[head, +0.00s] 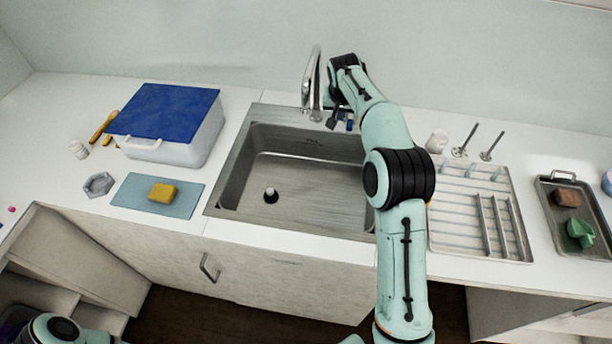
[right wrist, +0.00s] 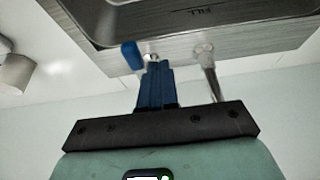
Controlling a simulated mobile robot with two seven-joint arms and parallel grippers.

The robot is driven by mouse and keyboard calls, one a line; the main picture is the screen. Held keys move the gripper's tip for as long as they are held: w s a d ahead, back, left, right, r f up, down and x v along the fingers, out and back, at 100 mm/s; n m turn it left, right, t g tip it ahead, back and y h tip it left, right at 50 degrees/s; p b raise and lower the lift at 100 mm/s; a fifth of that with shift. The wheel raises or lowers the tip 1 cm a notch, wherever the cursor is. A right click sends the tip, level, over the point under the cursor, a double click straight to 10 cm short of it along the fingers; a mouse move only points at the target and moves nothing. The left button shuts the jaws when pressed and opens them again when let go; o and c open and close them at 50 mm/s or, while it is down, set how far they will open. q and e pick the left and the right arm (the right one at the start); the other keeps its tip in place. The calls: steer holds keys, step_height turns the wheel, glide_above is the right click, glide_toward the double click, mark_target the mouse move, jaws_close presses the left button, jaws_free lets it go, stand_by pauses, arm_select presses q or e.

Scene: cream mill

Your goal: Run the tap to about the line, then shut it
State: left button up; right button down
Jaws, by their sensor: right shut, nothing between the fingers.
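The chrome tap (head: 311,80) stands at the back edge of the steel sink (head: 232,165). No stream shows under its spout. A fill mark (head: 312,141) is on the sink's back wall; I see no clear water surface. My right gripper (head: 333,122) is behind the sink, just right of the tap. In the right wrist view its blue fingers (right wrist: 154,66) are shut and empty. A blue lever (right wrist: 132,56) is close beside the fingertips, and the tap (right wrist: 207,70) is on their other side. Contact with the lever cannot be told. My left gripper is out of view.
A pale bin with a blue lid (head: 165,110) and a yellow sponge (head: 162,193) on a blue mat stand left of the sink. A drying rack (head: 465,235) and a dark tray (head: 550,190) stand right. My right arm crosses the sink's right side.

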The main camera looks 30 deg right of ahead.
mark_target(351, 124)
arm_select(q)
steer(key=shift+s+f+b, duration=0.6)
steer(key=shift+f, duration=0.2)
arm_select(e)
steer(key=shift+f, duration=2.05)
steer(key=shift+s+d, duration=0.15)
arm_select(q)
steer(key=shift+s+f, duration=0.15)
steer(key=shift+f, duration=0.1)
arm_select(e)
steer(key=shift+s+d, duration=0.85)
steer(key=shift+d, duration=0.15)
steer(key=shift+s+d, duration=0.1)
steer(key=shift+d, duration=0.1)
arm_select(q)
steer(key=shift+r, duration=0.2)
arm_select(e)
steer(key=shift+s+d, duration=0.2)
steer(key=shift+d, duration=0.05)
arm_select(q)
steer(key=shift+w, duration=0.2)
arm_select(e)
steer(key=shift+r, duration=0.1)
